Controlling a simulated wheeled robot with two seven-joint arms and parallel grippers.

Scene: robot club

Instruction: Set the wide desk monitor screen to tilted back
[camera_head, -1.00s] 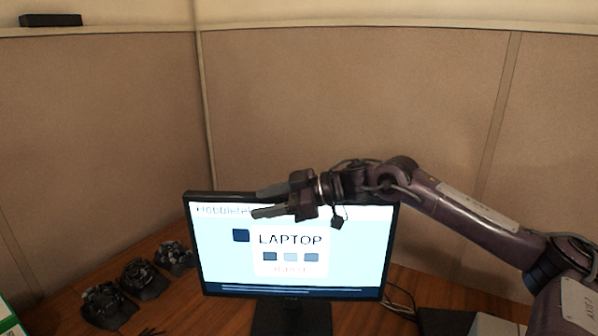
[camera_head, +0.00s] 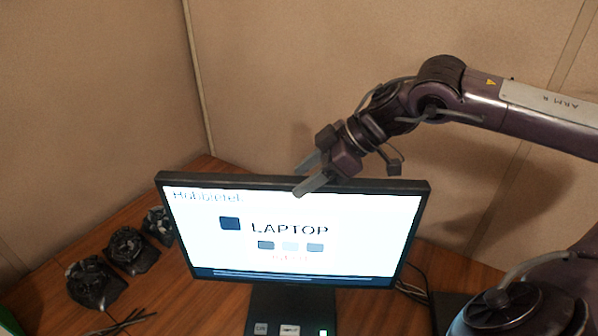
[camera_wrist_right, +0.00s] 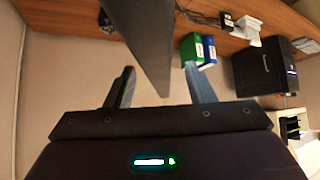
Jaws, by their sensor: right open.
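The wide desk monitor (camera_head: 290,235) stands on the wooden desk in the head view, with its lit screen showing the word LAPTOP. Its dark stand base (camera_head: 290,310) shows below, cut by the picture's lower edge. My right gripper (camera_head: 297,182) is open at the monitor's top edge, with one finger in front of it and the other behind. In the right wrist view the monitor's dark edge (camera_wrist_right: 138,30) comes between the two open fingers of the right gripper (camera_wrist_right: 158,70), with gaps showing on both sides. My left gripper is not in view.
Several dark devices (camera_head: 94,281) lie on the desk (camera_head: 215,300) left of the monitor. A tan partition (camera_head: 270,80) stands behind. The right wrist view shows green and blue boxes (camera_wrist_right: 198,50) and a black cabinet (camera_wrist_right: 262,65).

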